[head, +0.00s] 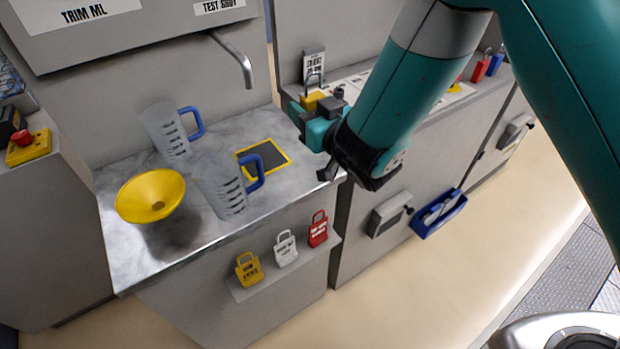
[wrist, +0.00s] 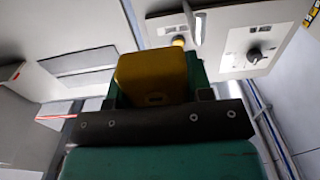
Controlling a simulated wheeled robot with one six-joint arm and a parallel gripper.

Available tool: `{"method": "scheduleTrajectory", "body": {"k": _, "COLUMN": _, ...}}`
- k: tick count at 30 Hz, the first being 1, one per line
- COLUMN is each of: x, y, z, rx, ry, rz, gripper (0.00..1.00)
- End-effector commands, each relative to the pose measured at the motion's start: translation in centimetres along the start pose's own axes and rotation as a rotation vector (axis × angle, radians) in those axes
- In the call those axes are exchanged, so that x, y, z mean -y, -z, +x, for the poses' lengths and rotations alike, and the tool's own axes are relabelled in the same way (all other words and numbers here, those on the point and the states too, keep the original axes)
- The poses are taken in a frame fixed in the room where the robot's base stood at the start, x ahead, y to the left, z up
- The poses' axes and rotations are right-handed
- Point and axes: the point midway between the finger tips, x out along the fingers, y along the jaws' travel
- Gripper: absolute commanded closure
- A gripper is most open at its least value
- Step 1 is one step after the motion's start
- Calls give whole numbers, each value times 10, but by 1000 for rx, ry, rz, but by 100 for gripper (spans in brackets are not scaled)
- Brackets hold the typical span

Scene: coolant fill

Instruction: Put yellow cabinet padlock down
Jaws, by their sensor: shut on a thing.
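A yellow padlock (head: 312,100) with its grey shackle upward is between the jaws of my gripper (head: 316,106). In the wrist view the yellow padlock body (wrist: 152,76) fills the space between the green fingers. My gripper is shut on it, in the air near the right end of the marbled counter. A black mat with a yellow border (head: 264,158) lies on the counter, left of and below my gripper in the head view. Another yellow padlock-shaped piece (head: 248,269) stands on the small ledge below the counter. My gripper hides part of the held padlock.
Two clear jugs with blue handles (head: 172,133) (head: 222,190) and a yellow funnel (head: 150,196) stand on the counter. A white padlock (head: 285,248) and a red padlock (head: 318,230) are on the ledge. A metal spout (head: 236,62) hangs above. A blue bin (head: 438,215) is at right.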

Motion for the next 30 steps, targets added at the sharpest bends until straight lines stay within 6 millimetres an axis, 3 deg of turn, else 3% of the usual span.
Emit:
{"method": "scheduleTrajectory", "body": {"k": 1, "x": 0, "y": -24, "z": 0, "rx": -1, "ry": -1, "rz": 0, "gripper": 79}}
{"method": "scheduleTrajectory", "body": {"k": 8, "x": -1, "y": -82, "z": 0, "rx": 0, "ry": -2, "rz": 2, "gripper": 79}}
{"method": "scheduleTrajectory", "body": {"k": 12, "x": 0, "y": -104, "z": 0, "rx": 0, "ry": -1, "rz": 1, "gripper": 79}}
{"method": "scheduleTrajectory", "body": {"k": 18, "x": 0, "y": -119, "z": 0, "rx": -1, "ry": 0, "rz": 0, "gripper": 79}}
{"method": "scheduleTrajectory", "body": {"k": 24, "x": 0, "y": -147, "z": 0, "rx": 0, "ry": 0, "rz": 0, "gripper": 79}}
{"method": "scheduleTrajectory", "body": {"k": 30, "x": 0, "y": -153, "z": 0, "rx": -2, "ry": 0, "rz": -1, "gripper": 79}}
